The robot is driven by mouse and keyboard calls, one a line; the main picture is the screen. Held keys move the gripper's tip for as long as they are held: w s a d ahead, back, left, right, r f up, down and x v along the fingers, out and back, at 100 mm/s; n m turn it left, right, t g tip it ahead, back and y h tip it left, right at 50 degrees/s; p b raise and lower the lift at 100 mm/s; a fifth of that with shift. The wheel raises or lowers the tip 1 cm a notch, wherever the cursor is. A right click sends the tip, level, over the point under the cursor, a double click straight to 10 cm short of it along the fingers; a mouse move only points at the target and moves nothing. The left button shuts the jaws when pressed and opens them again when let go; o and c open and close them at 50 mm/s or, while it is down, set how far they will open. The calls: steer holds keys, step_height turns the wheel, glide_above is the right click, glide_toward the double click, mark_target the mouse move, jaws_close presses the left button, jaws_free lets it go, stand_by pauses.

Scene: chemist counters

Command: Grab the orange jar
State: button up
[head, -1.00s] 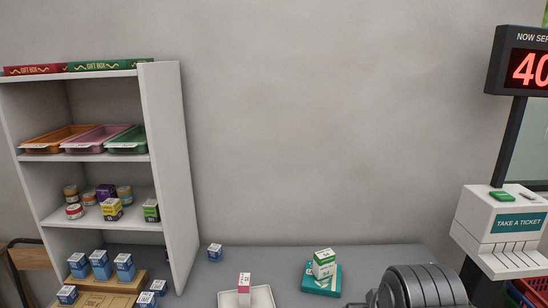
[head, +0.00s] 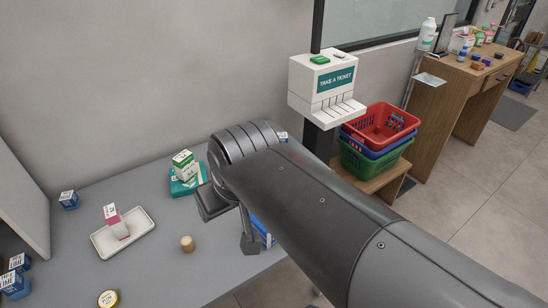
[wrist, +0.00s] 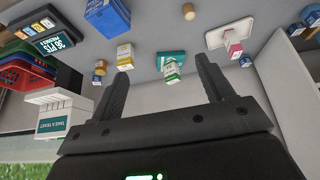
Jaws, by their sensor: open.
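No jar is clearly orange. A small tan-brown cylinder (head: 187,243) stands on the grey counter (head: 150,270) in the head view, right of the white tray. It seems to be the one at the top of the wrist view (wrist: 189,11). Another small orange-brown jar (wrist: 100,67) stands left of the fingers in the wrist view; my arm seems to hide it in the head view. A yellow-lidded jar (head: 108,298) is at the bottom of the head view. My gripper (wrist: 161,68) is open and empty, its fingers spread above the counter.
A teal box (head: 187,182) with a green-and-white box (head: 183,162) on it stands near my wrist. A pink-and-white box (head: 116,222) is on the white tray (head: 143,219). Blue boxes stand at left. The ticket dispenser (head: 328,85) and stacked baskets (head: 378,128) are beyond the counter.

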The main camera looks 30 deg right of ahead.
steer(key=w+d+f+n+g, duration=0.1)
steer(key=w+d, duration=0.4)
steer(key=w, duration=0.3)
steer(key=w+d+g+h, duration=0.1)
steer(key=w+d, duration=0.4)
steer(key=w, duration=0.3)
steer(key=w+d+f+n+g, duration=0.1)
steer(key=w+d+g, duration=0.1)
steer(key=w+d, duration=0.45)
steer(key=shift+n+g+y, duration=0.3)
steer(key=shift+g+y, duration=0.3)
steer(key=shift+g, duration=0.1)
steer(key=w+d+f, duration=0.3)
steer(key=d+f, duration=0.2)
steer(key=d, duration=0.1)
steer(key=w+d+f, duration=0.4)
steer(key=d+f, duration=0.1)
steer(key=f, duration=0.1)
steer(key=w+d+f, duration=0.3)
steer(key=d+f, duration=0.2)
steer(key=d, duration=0.1)
steer(key=shift+w+d+f, duration=0.2)
steer(key=shift+w+d, duration=0.1)
steer(key=shift+w, duration=0.1)
step_height(320, 180, down, 5)
steer(key=shift+r, duration=0.15)
steer(key=shift+a+f, duration=0.15)
steer(key=shift+f, duration=1.4)
steer(key=shift+a+f, duration=0.1)
steer(key=shift+f, duration=1.4)
